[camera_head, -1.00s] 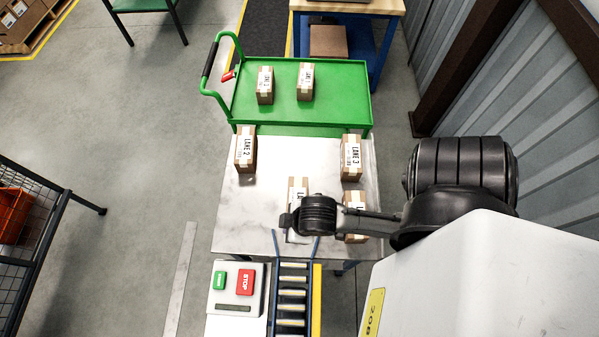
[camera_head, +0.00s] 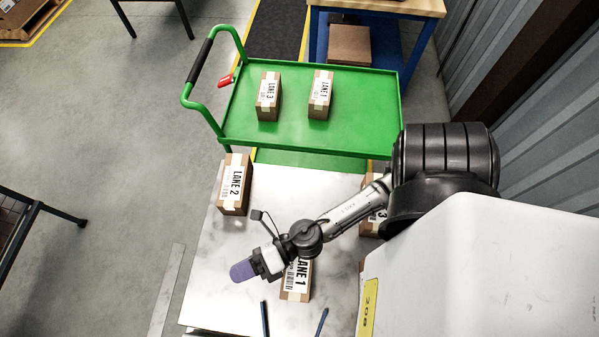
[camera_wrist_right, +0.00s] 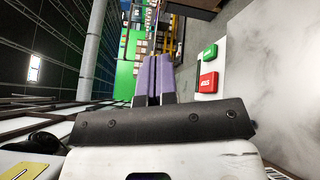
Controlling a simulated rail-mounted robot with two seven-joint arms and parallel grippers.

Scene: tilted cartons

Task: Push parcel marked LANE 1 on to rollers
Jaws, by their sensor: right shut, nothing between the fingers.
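A brown parcel marked LANE 1 (camera_head: 298,282) sits on the marble-look table (camera_head: 215,300), near its front edge. My right wrist covers its upper left part. Two blue guide rails (camera_head: 265,318) stand just in front of it; the rollers are out of view. My right gripper (camera_head: 242,270) is shut and empty, its purple fingertips left of the parcel and apart from it. The purple fingers also show closed together in the right wrist view (camera_wrist_right: 153,78). My left gripper is not in view.
A LANE 2 parcel (camera_head: 235,185) stands at the table's back left. Another parcel (camera_head: 370,222) is mostly behind my right arm. A green cart (camera_head: 355,125) behind holds LANE 3 (camera_head: 268,96) and another LANE 1 parcel (camera_head: 320,95). Green and red buttons (camera_wrist_right: 208,81) show in the wrist view.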

